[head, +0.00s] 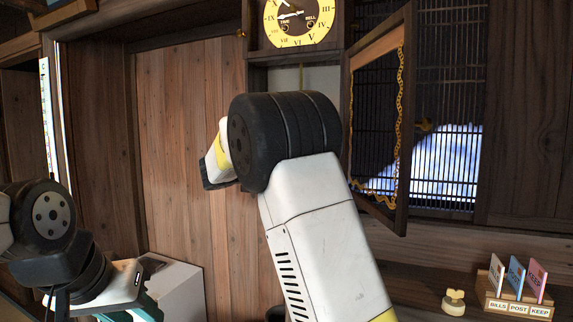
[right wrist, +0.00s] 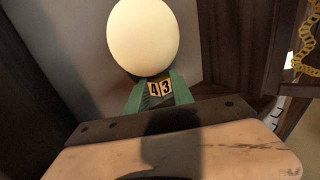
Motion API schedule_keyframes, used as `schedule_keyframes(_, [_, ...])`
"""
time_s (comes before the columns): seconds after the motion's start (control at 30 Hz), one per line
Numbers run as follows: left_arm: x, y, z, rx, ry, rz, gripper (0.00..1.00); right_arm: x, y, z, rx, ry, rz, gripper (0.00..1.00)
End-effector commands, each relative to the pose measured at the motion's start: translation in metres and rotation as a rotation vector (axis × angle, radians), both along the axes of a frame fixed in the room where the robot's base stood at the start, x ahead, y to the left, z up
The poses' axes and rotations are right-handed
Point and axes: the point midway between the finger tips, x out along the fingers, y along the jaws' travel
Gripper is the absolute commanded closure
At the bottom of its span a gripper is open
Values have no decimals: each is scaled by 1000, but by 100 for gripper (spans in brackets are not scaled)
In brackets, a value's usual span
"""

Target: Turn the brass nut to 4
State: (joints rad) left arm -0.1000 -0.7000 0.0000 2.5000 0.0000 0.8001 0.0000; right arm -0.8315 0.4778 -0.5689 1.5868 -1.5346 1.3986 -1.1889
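In the right wrist view the brass nut (right wrist: 160,88) shows the numbers 4 and 3 side by side, below a pale round disc (right wrist: 143,38). The green fingers of my right gripper (right wrist: 160,92) stand on both sides of the nut, with no clear gap, and look closed on it. In the head view my right arm hides the nut and the right gripper. The clock (head: 298,22) has a yellow dial above my right arm. My left gripper (head: 135,309) is at the lower left, cut by the frame edge; its fingers show only in part.
An open door (head: 376,120) with a gold chain-like trim stands right of my right arm. A barred window (head: 445,120) is behind it. A card holder (head: 517,304) and a small cream-coloured object (head: 453,302) stand on the shelf at the lower right. A white box (head: 178,286) is at the lower left.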

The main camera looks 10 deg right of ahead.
Motion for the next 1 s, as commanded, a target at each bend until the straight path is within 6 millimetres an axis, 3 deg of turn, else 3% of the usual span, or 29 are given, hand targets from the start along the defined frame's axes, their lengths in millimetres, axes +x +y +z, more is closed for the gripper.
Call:
schedule_keyframes(0.43, [0, 0, 0, 0, 0, 0, 64, -3, -1, 0, 4, 2, 120, 100])
schedule_keyframes(1.0, [0, 0, 0, 0, 0, 0, 64, -6, -6, 0, 3, 1, 615, 100])
